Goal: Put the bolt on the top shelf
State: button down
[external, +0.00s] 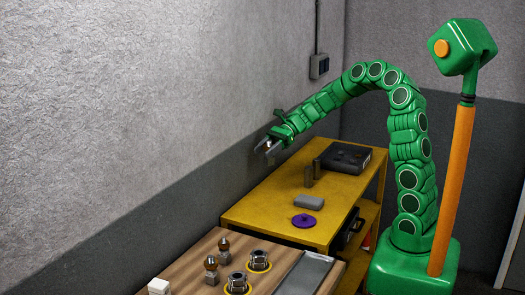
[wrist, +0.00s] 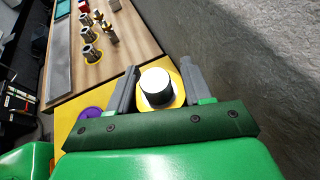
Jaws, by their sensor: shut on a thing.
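My gripper (external: 268,148) is in the air near the left wall, by the far-left side of the yellow shelf unit (external: 265,205). It is shut on a round thing with a white flat end and a dark side (wrist: 157,86), between the two grey fingers in the wrist view. I cannot tell for sure whether this is the bolt. The unit has a yellow top and a lower shelf (external: 368,215). Hex-shaped metal pieces (external: 259,259) stand in yellow rings on the wooden bench, beside brass-topped pieces (external: 211,264).
The yellow top bears a purple disc (external: 303,221), a grey block (external: 308,202), small upright dark pieces (external: 309,177) and a black case (external: 346,157). A grey tray (external: 304,275) and a white block (external: 158,287) are on the bench. The top's left part is bare.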

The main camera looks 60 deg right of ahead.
jog(key=s+d+m+t+h, duration=0.1)
jog(key=s+d+m+t, duration=0.1)
jog(key=s+d, duration=0.75)
jog(key=s+d+m+t+h, duration=0.1)
jog(key=s+d, duration=0.3)
jog(key=d, duration=1.1)
jog(key=shift+w+d+f, duration=1)
jog(key=shift+w+f, duration=0.65)
jog(key=shift+w, duration=0.45)
jog(key=shift+w+d+f, duration=0.95)
jog(key=shift+w+f, duration=0.7)
jog(key=shift+w, duration=0.4)
jog(key=shift+w+d+f, duration=1)
jog(key=shift+w+f, duration=0.65)
jog(key=shift+w, duration=0.45)
jog(key=shift+f, duration=1.5)
jog(key=shift+f, duration=0.1)
jog(key=shift+c, duration=2.4)
grip_release()
